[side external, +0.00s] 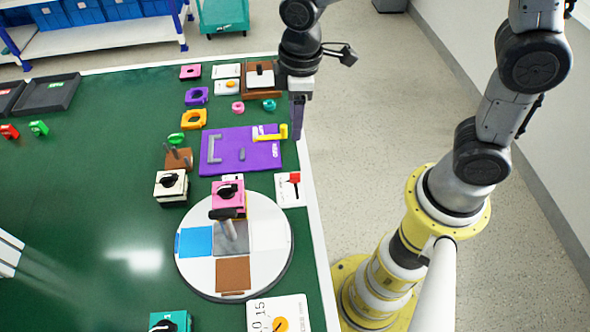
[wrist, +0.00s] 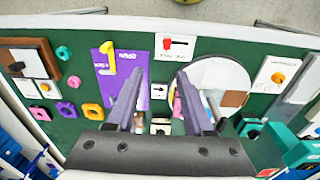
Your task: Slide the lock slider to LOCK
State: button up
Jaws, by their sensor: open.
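A white plate with a red knob on a dark slot (side external: 291,190) lies near the table's right edge; it also shows at the top of the wrist view (wrist: 178,44). It looks like a slider, but its lettering is too small to read, so I cannot tell whether it is the lock slider. A purple panel (side external: 229,158) with a yellow handle (side external: 272,132) lies behind it; both show left of the fingers in the wrist view (wrist: 111,76). My gripper (side external: 298,132) is open and empty above the table's right edge, apart from the plate. Its fingers show in the wrist view (wrist: 158,75).
A round white turntable (side external: 202,281) with coloured sectors and a pink switch block (side external: 228,196) stands in front. Several small coloured parts, including a purple ring (side external: 197,96), lie behind the panel. A dark tray (side external: 48,93) is at left. The green table's left middle is mostly clear.

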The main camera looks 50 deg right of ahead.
aim_at(295, 175)
jog(key=shift+g, duration=0.3)
jog(key=f, duration=1)
jog(key=a+f, duration=0.1)
jog(key=f, duration=0.4)
jog(key=shift+s+f, duration=0.3)
jog(key=shift+s, duration=0.05)
grip_shut()
dwell(0.5)
